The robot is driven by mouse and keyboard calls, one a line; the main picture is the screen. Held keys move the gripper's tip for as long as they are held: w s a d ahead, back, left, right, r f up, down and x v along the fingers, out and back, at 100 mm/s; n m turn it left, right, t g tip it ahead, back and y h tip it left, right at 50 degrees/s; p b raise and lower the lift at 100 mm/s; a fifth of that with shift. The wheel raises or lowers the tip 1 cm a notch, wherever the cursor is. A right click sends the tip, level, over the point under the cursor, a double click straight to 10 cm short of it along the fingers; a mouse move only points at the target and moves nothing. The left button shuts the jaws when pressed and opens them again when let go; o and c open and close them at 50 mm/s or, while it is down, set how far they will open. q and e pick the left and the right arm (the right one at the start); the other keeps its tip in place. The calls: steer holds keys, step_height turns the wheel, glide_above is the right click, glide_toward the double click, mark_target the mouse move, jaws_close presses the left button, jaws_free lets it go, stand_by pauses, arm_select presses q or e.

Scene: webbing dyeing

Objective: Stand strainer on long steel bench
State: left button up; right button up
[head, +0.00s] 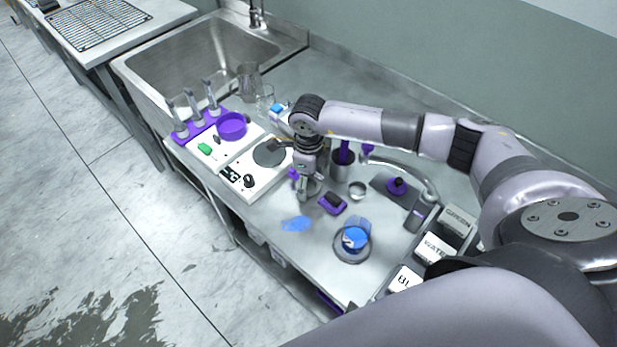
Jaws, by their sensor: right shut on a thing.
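My right gripper (306,180) points down over the long steel bench (275,205), right of the white hot plate. It is shut on a small grey steel thing (311,190), which looks like the strainer. The fingers hide much of it, and I cannot tell whether its base touches the bench. My left gripper is not in view.
A purple-black block (332,203), a small steel bowl (357,190) and a glass of blue liquid (355,236) stand close on the right. A blue patch (296,224) marks the bench in front. The white hot plate (255,180) and sink (200,60) lie left.

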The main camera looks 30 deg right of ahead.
mark_target(308, 183)
steer(key=o, duration=0.7)
steer(key=shift+f, duration=0.15)
steer(key=shift+o, duration=0.9)
steer(key=shift+r, duration=0.65)
step_height(308, 183, up, 11)
steer(key=b, duration=0.2)
steer(key=shift+b, duration=0.35)
steer(key=shift+a, duration=0.1)
